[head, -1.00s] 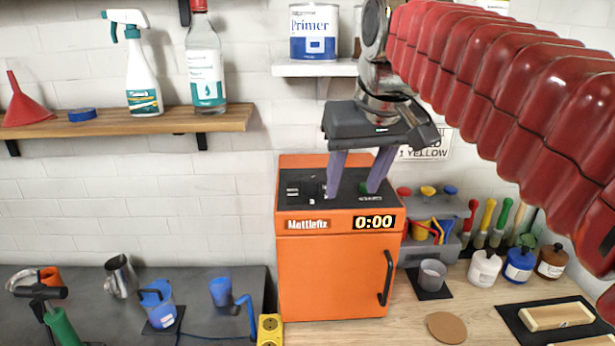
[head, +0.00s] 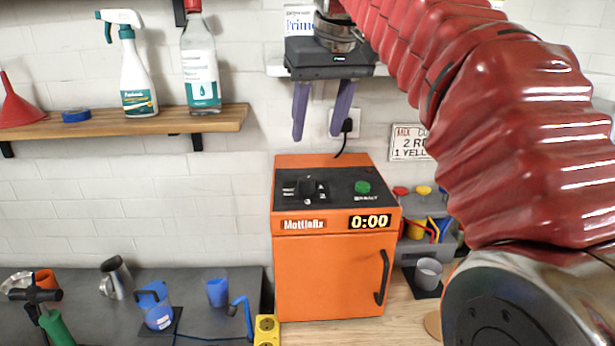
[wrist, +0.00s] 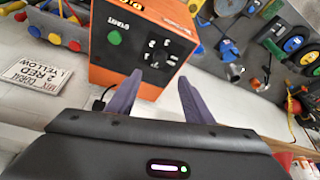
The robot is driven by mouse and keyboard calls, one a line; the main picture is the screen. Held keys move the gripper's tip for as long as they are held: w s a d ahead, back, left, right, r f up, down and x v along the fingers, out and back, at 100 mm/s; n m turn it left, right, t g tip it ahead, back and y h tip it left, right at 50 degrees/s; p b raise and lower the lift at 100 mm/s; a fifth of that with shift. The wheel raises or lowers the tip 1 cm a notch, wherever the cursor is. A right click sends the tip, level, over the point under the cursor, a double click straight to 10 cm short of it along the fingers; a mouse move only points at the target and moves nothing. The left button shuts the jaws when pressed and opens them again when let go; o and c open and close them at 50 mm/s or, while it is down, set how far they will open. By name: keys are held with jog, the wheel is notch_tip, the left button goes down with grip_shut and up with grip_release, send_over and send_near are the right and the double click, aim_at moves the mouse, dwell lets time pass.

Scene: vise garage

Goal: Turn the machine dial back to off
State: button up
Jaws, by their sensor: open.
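The orange Mattlefix machine (head: 335,275) stands on the worktop, with a display reading 0:00 and a door with a black handle. Its black top panel carries a black dial (head: 307,187) among white marks and a green start button (head: 362,187). The dial's exact setting is too small to tell. The wrist view also shows the dial (wrist: 157,58) and green button (wrist: 114,37). My gripper (head: 319,135) is open and empty, fingers pointing down, above and behind the top panel, apart from the dial. In the wrist view its fingertips (wrist: 162,80) show near the machine's edge.
A white shelf with a Primer can (head: 300,22) is behind my gripper. A wooden shelf (head: 130,124) with a spray bottle and a clear bottle is at left. A grey organiser (head: 425,250) is right of the machine.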

aim_at(307, 180)
jog(key=shift+f, duration=0.1)
jog(key=x, duration=1.3)
jog(key=shift+w+a+f, duration=0.1)
jog(key=shift+w+f, duration=0.05)
jog(key=shift+f, duration=0.1)
jog(key=c, duration=1)
